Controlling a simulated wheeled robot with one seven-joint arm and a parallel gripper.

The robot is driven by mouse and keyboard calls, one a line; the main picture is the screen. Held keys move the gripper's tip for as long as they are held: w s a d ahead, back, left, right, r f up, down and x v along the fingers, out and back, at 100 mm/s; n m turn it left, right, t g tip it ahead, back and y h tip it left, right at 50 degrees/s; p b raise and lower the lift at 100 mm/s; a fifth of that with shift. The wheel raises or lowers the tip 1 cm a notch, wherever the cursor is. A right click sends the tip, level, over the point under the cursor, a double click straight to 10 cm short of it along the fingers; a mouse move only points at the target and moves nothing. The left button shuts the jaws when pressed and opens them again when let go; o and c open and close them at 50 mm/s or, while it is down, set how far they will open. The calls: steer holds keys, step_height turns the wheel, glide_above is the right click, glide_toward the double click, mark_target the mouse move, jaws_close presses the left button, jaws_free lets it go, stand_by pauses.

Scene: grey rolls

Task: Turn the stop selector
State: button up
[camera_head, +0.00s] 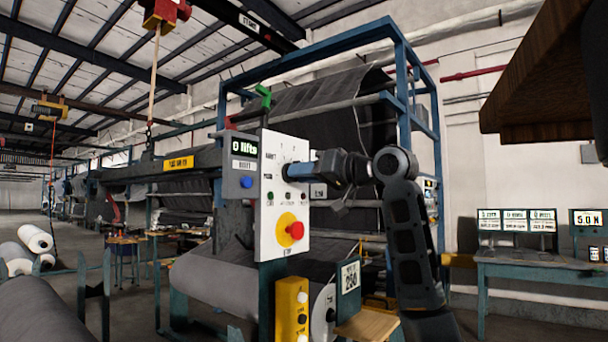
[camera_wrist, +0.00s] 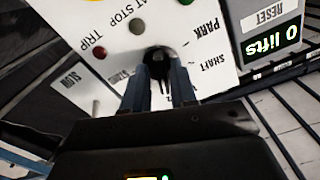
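The stop selector (camera_wrist: 158,58) is a dark knob on a white panel (camera_head: 268,215), which also shows in the wrist view (camera_wrist: 215,50). Words including "PARK", "SHAFT", "TRIP" and "SLOW" are printed around it, upside down in the wrist view. My gripper (camera_head: 297,170) reaches the panel from the right. In the wrist view its two fingers (camera_wrist: 158,82) lie on either side of the knob, with no clear gap at the tips; it looks shut on the knob. The gripper hides the knob in the head view, and its pointer direction is unclear.
A red stop button on a yellow plate (camera_head: 291,229) sits lower on the panel. A grey box (camera_head: 243,165) at its left reads "0 lifts" and "RESET". A yellow button box (camera_head: 292,308) stands below. A loom frame with dark cloth (camera_head: 330,130) is behind.

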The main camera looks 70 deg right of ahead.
steer(key=shift+o, duration=0.9)
steer(key=b+v, duration=0.1)
steer(key=v, duration=0.6)
steer(key=shift+s, duration=0.4)
